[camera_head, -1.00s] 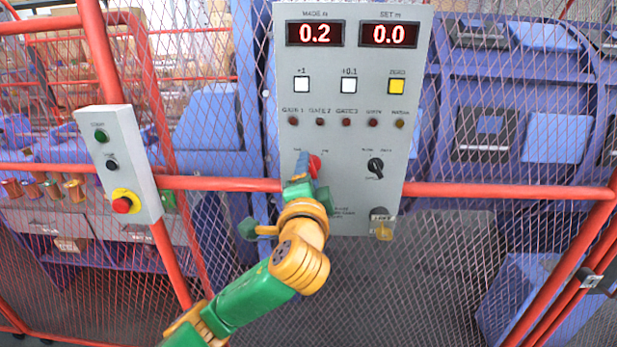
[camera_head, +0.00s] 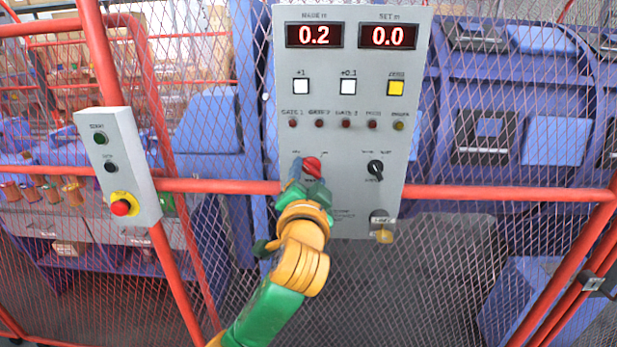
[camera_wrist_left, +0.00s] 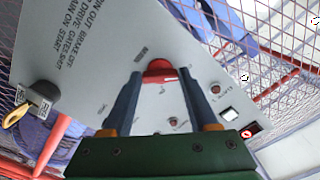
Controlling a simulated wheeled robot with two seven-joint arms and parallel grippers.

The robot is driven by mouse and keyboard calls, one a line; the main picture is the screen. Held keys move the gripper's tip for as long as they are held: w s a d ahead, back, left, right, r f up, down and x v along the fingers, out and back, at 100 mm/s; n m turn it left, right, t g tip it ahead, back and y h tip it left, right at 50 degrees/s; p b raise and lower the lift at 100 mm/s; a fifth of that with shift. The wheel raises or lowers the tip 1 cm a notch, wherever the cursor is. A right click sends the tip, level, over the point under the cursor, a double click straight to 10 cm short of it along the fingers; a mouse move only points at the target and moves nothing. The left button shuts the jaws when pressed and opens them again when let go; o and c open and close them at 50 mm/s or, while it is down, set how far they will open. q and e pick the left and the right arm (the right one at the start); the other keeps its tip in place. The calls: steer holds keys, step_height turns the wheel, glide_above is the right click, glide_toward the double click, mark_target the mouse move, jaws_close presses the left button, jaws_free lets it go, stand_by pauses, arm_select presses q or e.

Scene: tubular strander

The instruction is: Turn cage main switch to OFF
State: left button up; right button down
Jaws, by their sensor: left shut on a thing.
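The cage main switch is a red rotary knob (camera_head: 312,167) on the grey control panel (camera_head: 335,215), left of the black selector. In the left wrist view the red knob (camera_wrist_left: 158,70) sits between the two blue fingers of my left gripper (camera_wrist_left: 160,82), which is shut on it. A pale mark shows on the knob. In the head view my left gripper (camera_head: 298,172) covers the knob's left side and part of its lettering. The label words are too small to read. My right gripper is not in view.
The panel hangs on a red mesh fence with a horizontal rail (camera_head: 480,191). A small box with a red stop button (camera_head: 121,207) is at left.

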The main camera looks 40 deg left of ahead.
arm_select(q)
steer(key=o, duration=1.4)
steer(key=b+v, duration=0.6)
steer(key=v, duration=0.1)
steer(key=shift+f, duration=0.1)
steer(key=shift+s, duration=0.15)
